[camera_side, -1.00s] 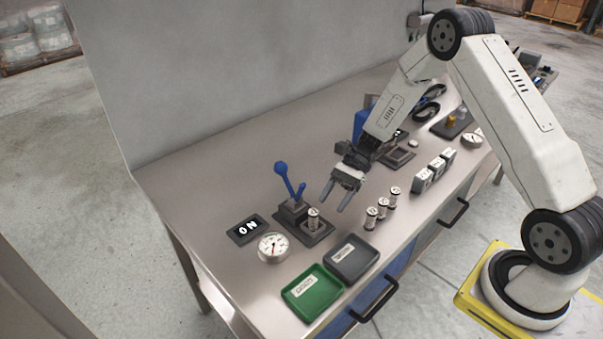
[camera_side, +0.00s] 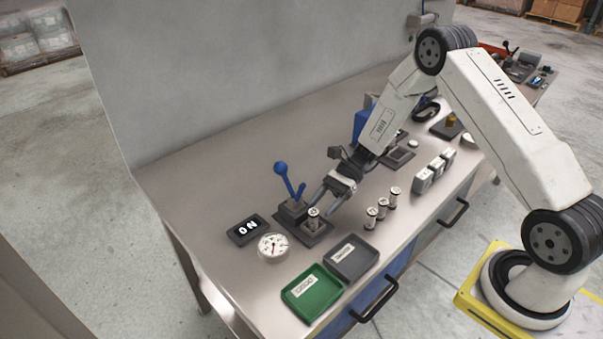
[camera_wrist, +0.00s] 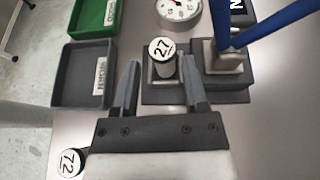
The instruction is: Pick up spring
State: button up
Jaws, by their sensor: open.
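A spring (camera_side: 313,217), a small upright cylinder with a pale numbered top, stands on the dark base of the lever device (camera_side: 292,209). In the wrist view this spring (camera_wrist: 163,62) is ahead of my gripper (camera_wrist: 160,66), roughly between the fingertips. My gripper (camera_side: 322,206) is open, its fingers angled down close to the spring; I cannot tell whether they touch it. More springs stand in a row on the bench, including a near one (camera_side: 371,219). One (camera_wrist: 71,162) shows at the lower left of the wrist view, partly hidden.
A grey tray (camera_side: 370,265) and a green tray (camera_side: 325,306) lie at the bench front. A round dial (camera_side: 272,247) and an ON plate (camera_side: 245,230) are left of the device. The blue lever (camera_side: 284,174) rises close to my fingers. Pale blocks (camera_side: 422,180) stand farther right.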

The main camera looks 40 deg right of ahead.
aim_at(310, 219)
jog(key=shift+a, duration=0.1)
jog(key=shift+x, duration=2.5)
jog(key=shift+w, duration=0.15)
jog(key=shift+c, duration=0.2)
grip_shut()
